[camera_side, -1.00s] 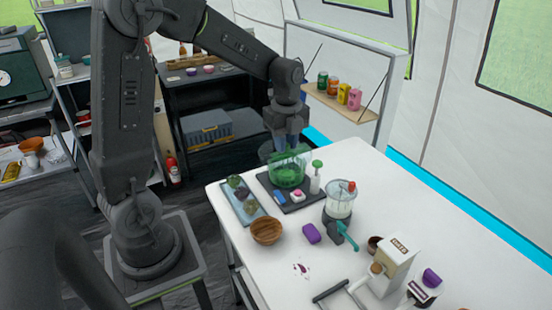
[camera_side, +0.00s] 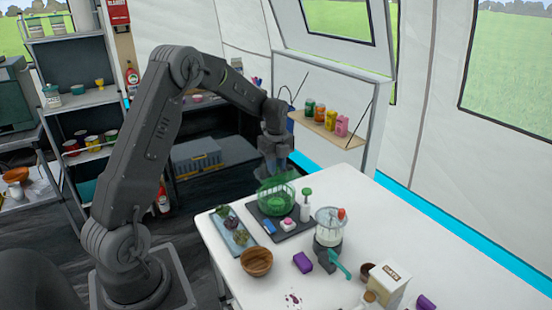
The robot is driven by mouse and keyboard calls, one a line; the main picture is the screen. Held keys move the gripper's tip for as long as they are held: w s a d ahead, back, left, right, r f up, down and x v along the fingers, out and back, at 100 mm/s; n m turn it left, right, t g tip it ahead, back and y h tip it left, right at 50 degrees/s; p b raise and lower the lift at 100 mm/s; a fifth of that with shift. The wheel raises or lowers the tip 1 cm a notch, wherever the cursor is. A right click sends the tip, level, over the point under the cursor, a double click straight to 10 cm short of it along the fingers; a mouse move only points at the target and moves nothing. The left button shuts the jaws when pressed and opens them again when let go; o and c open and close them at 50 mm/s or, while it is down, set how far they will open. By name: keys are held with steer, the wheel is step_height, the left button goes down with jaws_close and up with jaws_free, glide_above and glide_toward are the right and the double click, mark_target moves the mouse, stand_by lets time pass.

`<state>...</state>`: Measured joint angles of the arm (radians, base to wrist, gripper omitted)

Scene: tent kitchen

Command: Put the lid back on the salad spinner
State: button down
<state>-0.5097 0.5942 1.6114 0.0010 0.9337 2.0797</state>
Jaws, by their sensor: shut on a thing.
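The green see-through salad spinner (camera_side: 277,197) stands on a dark mat (camera_side: 290,225) near the far left edge of the white table. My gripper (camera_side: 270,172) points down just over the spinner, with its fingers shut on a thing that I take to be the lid. The fingers and the spinner's rim overlap, so the lid's outline is unclear. I cannot tell whether the lid touches the rim.
A green-topped bottle (camera_side: 305,205) stands close right of the spinner. A tray of vegetables (camera_side: 232,232), a wooden bowl (camera_side: 256,262), a purple block (camera_side: 303,262) and a clear-jarred appliance (camera_side: 328,228) stand nearer. A wall shelf (camera_side: 325,128) holds jars behind.

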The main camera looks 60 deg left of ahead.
steer(key=shift+f, duration=2.85)
steer(key=shift+f, duration=0.2)
steer(key=shift+c, duration=2.2)
jaws_free()
steer(key=shift+r, duration=0.1)
steer(key=shift+r, duration=3.45)
jaws_close()
